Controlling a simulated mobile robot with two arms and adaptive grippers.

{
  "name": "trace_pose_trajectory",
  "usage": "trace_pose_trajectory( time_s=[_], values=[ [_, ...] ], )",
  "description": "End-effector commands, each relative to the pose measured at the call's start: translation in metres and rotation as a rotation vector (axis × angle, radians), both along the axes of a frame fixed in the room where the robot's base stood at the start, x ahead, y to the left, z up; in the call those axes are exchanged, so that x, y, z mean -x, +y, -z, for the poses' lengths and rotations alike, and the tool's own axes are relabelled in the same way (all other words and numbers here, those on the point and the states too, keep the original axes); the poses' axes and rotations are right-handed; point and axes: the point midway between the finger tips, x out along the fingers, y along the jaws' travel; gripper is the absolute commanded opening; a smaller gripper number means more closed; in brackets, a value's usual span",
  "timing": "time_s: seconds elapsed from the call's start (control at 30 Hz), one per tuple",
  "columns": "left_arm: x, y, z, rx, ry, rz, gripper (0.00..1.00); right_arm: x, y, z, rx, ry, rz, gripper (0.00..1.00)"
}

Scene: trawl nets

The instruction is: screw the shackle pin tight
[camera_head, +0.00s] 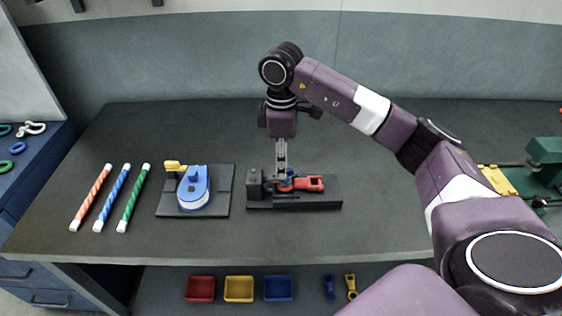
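A red shackle (308,184) lies on a dark fixture plate (325,203) near the middle of the table, beside a dark grey block (255,184). A small blue part (289,174), perhaps the shackle pin, shows at the shackle's left end. My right gripper (282,178) points straight down over this left end, with its fingertips at or just in front of the blue part. The fingers look close together, but whether they grip the pin is too small to tell. They hide part of the shackle's left end. My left gripper is not in view.
Left of the fixture, a blue block-like device (193,188) with a yellow part sits on a dark plate (168,207). Orange, blue and green striped rods (133,198) lie farther left. Green machinery (545,165) stands at the right. Small coloured trays (239,289) sit on a shelf below.

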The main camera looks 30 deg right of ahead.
Motion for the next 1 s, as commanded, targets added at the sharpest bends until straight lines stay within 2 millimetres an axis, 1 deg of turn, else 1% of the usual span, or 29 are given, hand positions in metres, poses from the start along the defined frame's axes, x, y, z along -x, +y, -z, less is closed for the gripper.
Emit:
trace_pose_trajectory(
  time_s=[0.07,0.17,0.27,0.4,0.6,0.7,0.83,1.0],
  values=[
    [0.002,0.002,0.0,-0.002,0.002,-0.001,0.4,0.0,0.0,-0.001,0.0,0.001,-0.001,0.25],
    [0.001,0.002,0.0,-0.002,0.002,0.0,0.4,0.0,0.001,-0.008,-0.001,0.001,-0.001,0.25],
    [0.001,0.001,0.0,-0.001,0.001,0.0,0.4,-0.001,0.001,-0.023,-0.001,-0.002,-0.002,0.25],
    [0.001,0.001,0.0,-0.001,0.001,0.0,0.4,-0.001,0.001,-0.055,0.0,-0.004,-0.003,0.25],
    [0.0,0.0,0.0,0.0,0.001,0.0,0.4,-0.001,0.0,-0.086,0.001,-0.004,0.0,0.25],
    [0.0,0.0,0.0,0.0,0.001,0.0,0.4,-0.001,-0.001,-0.099,0.001,-0.004,0.0,0.25],
    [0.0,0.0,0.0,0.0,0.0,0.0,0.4,-0.001,0.0,-0.111,0.001,-0.003,0.0,0.25],
    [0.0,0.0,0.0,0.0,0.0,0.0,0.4,0.0,0.0,-0.119,0.001,-0.001,0.001,0.25]
  ],
)
